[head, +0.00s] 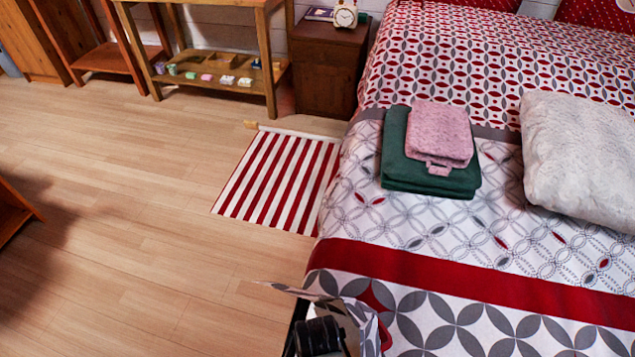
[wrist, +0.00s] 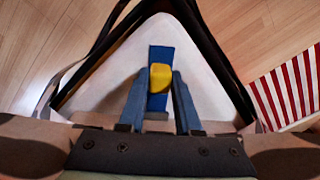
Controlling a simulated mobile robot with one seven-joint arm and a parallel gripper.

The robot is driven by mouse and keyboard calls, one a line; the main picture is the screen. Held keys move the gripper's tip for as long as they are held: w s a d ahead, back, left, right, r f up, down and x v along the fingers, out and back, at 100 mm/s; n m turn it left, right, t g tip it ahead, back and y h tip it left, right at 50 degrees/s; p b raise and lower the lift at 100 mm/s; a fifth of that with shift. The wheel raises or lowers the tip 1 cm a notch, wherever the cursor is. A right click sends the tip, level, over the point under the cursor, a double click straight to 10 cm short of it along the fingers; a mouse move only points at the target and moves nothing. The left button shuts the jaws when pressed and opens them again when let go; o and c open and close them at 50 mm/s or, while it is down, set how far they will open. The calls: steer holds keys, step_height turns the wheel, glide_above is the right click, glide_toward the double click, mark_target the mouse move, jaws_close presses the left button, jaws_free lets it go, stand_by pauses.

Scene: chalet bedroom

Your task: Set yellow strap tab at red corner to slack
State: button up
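The yellow strap tab (wrist: 160,77) shows in the middle of the wrist view. It lies over a blue strip (wrist: 159,55) on a white, roughly triangular panel (wrist: 108,82) with dark edges. My gripper (wrist: 160,74) has one blue-grey finger on each side of the tab. The fingertips are level with it and very close to its sides; whether they touch it is not clear. No red corner is clearly marked on the panel in the wrist view. I cannot make out the tab in the head view.
A bed (head: 470,260) with a red band fills the right, holding folded green (head: 430,180) and pink (head: 440,133) cloths and a pale cushion (head: 580,160). A red-striped rug (head: 276,183) lies beside it.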

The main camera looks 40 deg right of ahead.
jaws_close()
stand_by(1.0)
